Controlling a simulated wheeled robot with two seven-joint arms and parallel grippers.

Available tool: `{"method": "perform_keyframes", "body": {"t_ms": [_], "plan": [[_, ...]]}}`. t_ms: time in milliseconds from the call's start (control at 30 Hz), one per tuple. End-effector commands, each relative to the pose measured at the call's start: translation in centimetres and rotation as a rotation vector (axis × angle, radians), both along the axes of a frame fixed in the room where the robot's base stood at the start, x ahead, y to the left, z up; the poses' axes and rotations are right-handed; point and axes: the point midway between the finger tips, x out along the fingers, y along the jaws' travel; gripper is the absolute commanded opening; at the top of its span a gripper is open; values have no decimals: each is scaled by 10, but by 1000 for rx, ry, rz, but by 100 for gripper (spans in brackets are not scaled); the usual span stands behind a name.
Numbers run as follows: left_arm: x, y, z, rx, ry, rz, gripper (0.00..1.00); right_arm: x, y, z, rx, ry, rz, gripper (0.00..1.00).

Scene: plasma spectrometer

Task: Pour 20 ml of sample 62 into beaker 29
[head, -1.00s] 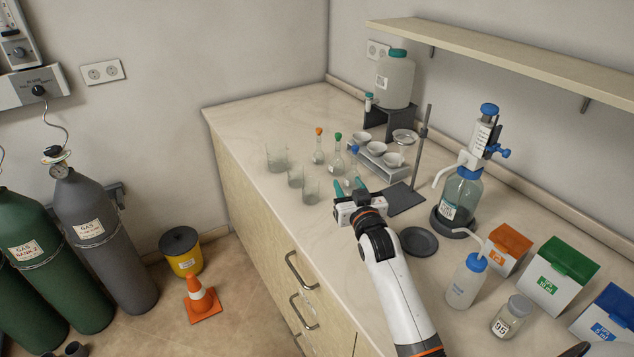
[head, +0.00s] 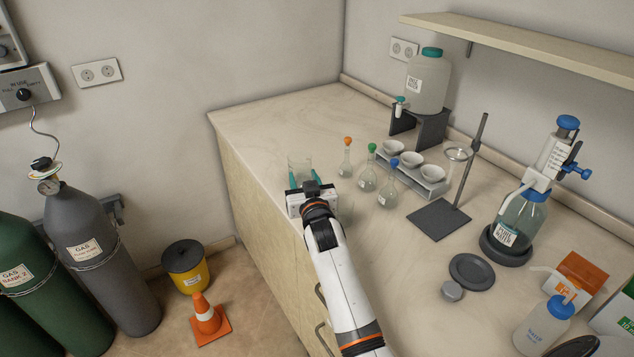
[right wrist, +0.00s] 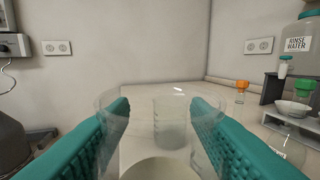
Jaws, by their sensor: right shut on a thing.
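My right gripper (head: 305,187) is at the left part of the counter, its teal fingers closed on a clear glass beaker (right wrist: 140,150) seen in the right wrist view. In the head view the gripper mostly hides that beaker. A second beaker (right wrist: 170,127) stands just beyond it and also shows in the head view (head: 300,162). Another beaker (head: 346,207) is partly hidden right of the gripper. Flasks with orange (head: 346,160), green (head: 368,180) and blue (head: 387,192) stoppers stand to the right. I cannot read 62 or 29. My left gripper is out of view.
A rack with white bowls (head: 412,170), a stand (head: 440,220), a rinse water tank (head: 427,82) and a dispenser bottle (head: 520,222) stand to the right. A dark dish (head: 472,271) lies in front. The far left counter is clear.

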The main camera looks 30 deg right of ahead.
Motion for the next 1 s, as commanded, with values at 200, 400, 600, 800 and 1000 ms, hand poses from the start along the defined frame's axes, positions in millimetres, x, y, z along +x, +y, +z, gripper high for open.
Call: {"method": "perform_keyframes", "body": {"t_ms": [200, 400, 600, 800, 1000], "plan": [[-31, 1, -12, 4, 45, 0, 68, 0, -1, -4, 82, -33, 0, 19], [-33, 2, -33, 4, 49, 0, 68, -4, -12, -8, 296, -116, 0, 19], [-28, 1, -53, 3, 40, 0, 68, -9, -23, -10, 517, -200, -1, 19], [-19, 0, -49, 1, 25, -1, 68, -15, -40, -12, 774, -296, -2, 19], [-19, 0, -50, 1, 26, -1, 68, -19, -52, -16, 959, -367, -1, 19]]}}
